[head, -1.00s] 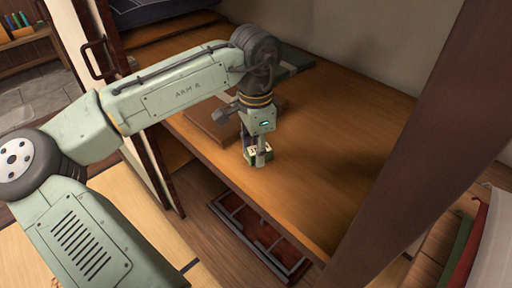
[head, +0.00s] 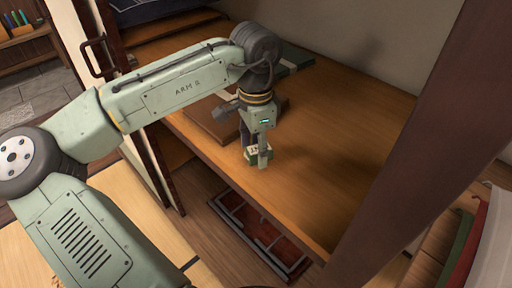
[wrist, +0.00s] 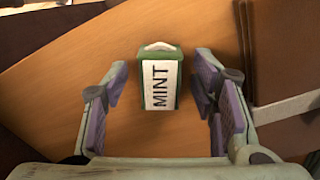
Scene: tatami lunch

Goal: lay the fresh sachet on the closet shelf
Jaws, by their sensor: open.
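The sachet is a small green packet with a white label reading MINT (wrist: 160,80). It lies on the wooden closet shelf (head: 330,150) near its front edge, and it also shows in the head view (head: 251,154). My gripper (wrist: 160,100) is open, with its two purple-padded fingers on either side of the sachet and a gap showing on both sides. In the head view my gripper (head: 257,155) points down at the sachet, low over the shelf, and its fingers partly hide the sachet.
A brown flat box or board (head: 212,124) lies on the shelf just left of my gripper. A dark green item (head: 297,58) lies further back. A dark wooden post (head: 425,140) stands at the right. The shelf's right part is clear.

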